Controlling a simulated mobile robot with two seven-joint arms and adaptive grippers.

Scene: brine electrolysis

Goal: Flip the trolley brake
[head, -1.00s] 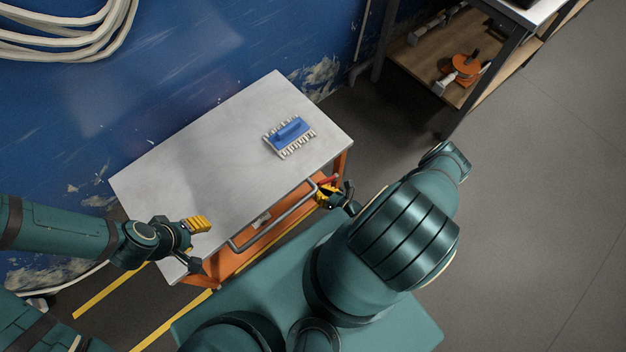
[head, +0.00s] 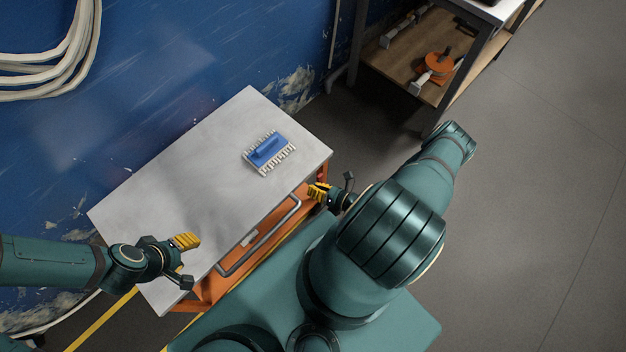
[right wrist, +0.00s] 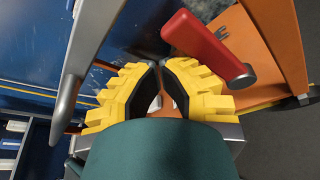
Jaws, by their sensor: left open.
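The trolley has a pale grey top (head: 190,190) and an orange frame (head: 207,290). A red brake lever (right wrist: 207,47) lies just ahead of my right gripper in the right wrist view, slanting down to the right; only a sliver of it shows in the head view (head: 321,177). My right gripper (right wrist: 160,66) looks shut, its yellow fingertips together, with nothing seen between them. The lever is close to its right-hand finger; I cannot tell whether they touch. It also shows at the trolley's right end (head: 318,192). My left gripper (head: 186,262) is open and empty over the trolley's near-left corner.
A grey bar handle (head: 262,240) runs along the trolley's near side. A blue wall (head: 150,80) stands behind. A workbench with a wooden lower shelf (head: 395,65) is at upper right. The floor at right is clear.

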